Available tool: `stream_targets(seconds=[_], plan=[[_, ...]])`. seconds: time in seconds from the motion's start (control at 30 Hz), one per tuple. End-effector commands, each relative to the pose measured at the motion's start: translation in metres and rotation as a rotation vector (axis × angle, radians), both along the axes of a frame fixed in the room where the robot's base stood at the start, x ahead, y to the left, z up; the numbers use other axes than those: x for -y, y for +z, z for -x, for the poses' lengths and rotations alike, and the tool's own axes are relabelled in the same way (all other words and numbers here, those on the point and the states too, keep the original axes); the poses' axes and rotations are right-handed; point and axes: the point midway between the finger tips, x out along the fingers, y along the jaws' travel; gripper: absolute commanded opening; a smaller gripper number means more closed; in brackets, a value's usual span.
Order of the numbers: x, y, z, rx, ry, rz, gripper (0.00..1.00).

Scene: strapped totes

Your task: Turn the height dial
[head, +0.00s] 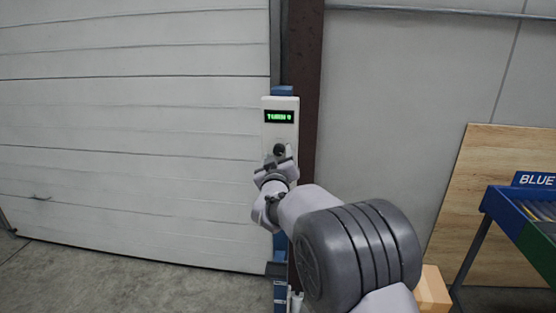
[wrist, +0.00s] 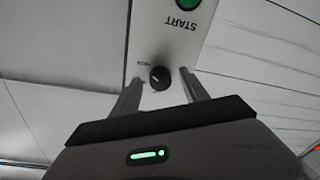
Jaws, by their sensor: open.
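The black round dial (wrist: 160,78) is on a white control panel (head: 267,140), with a small white pointer mark on its face. In the wrist view the panel (wrist: 175,45) appears upside down. My gripper (head: 279,157) is open in front of the panel. In the wrist view its two fingers reach toward the panel, one on each side of the dial, with gaps between them and the dial. Whether the fingertips reach as far as the dial's depth is hard to tell. In the head view the dial (head: 279,149) shows just above my gripper, partly hidden.
The panel has a lit green display (head: 279,116) and a green button (wrist: 187,3) marked START. It stands on a blue post (head: 282,90) before a brown column (head: 303,80). A white sectional door (head: 130,120) is left; a blue rack (head: 510,212) and wooden board (head: 480,180) are right.

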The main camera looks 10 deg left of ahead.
Motion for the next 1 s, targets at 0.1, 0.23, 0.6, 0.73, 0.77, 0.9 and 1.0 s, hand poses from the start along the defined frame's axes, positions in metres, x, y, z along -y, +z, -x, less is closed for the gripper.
stream_targets(seconds=[0.1,0.23,0.6,0.73,0.77,0.9,1.0], plan=[[0.0,0.0,0.014,-0.001,0.0,0.0,0.53],[0.001,-0.001,0.051,-0.002,0.002,0.001,0.53],[0.007,-0.007,0.157,-0.001,0.002,0.0,0.53],[0.008,-0.008,0.171,0.0,0.001,-0.001,0.53],[0.008,-0.008,0.172,0.0,0.001,-0.001,0.53],[0.008,-0.009,0.173,0.0,0.001,0.0,0.53],[0.008,-0.009,0.173,0.0,0.0,0.0,0.53]])
